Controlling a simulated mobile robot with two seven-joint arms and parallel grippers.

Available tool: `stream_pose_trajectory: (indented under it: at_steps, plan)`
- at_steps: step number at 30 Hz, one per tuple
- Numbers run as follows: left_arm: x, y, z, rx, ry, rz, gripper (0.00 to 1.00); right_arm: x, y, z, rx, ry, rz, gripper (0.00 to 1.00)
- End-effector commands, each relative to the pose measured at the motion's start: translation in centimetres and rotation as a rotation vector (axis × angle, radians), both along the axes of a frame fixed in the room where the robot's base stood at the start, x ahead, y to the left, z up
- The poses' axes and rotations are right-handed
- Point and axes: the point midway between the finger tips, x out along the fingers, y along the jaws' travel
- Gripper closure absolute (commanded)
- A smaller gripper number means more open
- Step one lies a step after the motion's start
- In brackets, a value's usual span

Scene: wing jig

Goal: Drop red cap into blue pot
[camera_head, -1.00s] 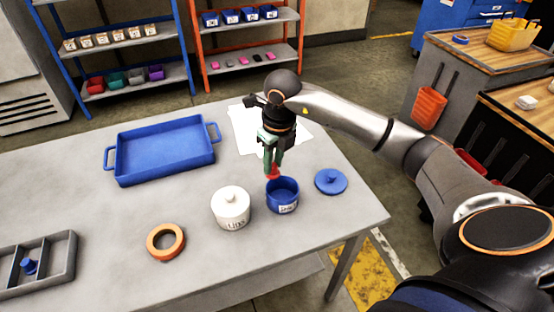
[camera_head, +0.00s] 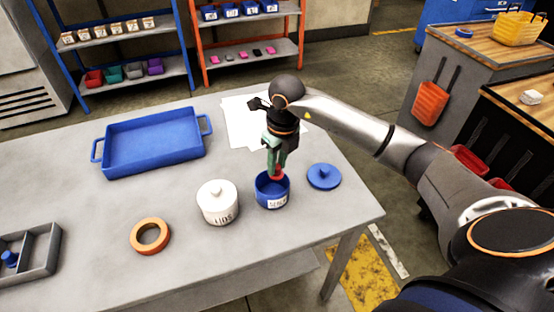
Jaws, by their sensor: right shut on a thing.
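The blue pot (camera_head: 272,198) stands open on the grey table, with a white label on its front. My right gripper (camera_head: 276,170) points down over the pot's mouth and is shut on the red cap (camera_head: 277,173). The cap is at the back of the opening, about level with the rim; I cannot tell whether it touches the pot. The fingers hide part of the cap. My left gripper is not in view.
The blue lid (camera_head: 323,177) lies right of the pot. A white lidded pot (camera_head: 218,204) stands close on its left, with an orange tape ring (camera_head: 150,235) beyond. A blue tray (camera_head: 109,168), white papers (camera_head: 233,122) and a grey divided box (camera_head: 50,262) are also on the table.

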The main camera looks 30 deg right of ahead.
Motion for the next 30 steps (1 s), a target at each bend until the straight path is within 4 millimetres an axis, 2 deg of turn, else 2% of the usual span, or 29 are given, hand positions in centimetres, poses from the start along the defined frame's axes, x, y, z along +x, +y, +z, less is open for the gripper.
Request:
stream_pose_trajectory:
  at_steps: [1, 3, 12, 13, 21, 22, 30]
  plan:
    - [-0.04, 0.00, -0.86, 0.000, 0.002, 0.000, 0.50, 0.00, 0.01, -0.99, 0.000, 0.000, 0.000, 1.00]
    - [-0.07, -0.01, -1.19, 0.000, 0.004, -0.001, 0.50, 0.01, 0.00, -1.41, 0.000, 0.000, 0.000, 1.00]
    - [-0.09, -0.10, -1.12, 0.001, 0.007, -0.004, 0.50, 0.01, -0.01, -1.50, 0.000, -0.001, 0.000, 1.00]
    - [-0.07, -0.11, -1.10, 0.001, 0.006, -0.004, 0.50, 0.00, -0.01, -1.50, 0.000, -0.001, 0.000, 0.70]
    - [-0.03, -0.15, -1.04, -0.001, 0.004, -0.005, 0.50, 0.00, 0.00, -1.50, 0.000, 0.000, 0.000, 0.40]
    - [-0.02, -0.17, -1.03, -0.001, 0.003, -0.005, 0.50, 0.00, 0.00, -1.50, 0.000, 0.000, 0.000, 0.36]
    - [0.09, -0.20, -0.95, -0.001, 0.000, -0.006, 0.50, 0.00, -0.01, -1.39, 0.000, -0.001, 0.000, 0.36]
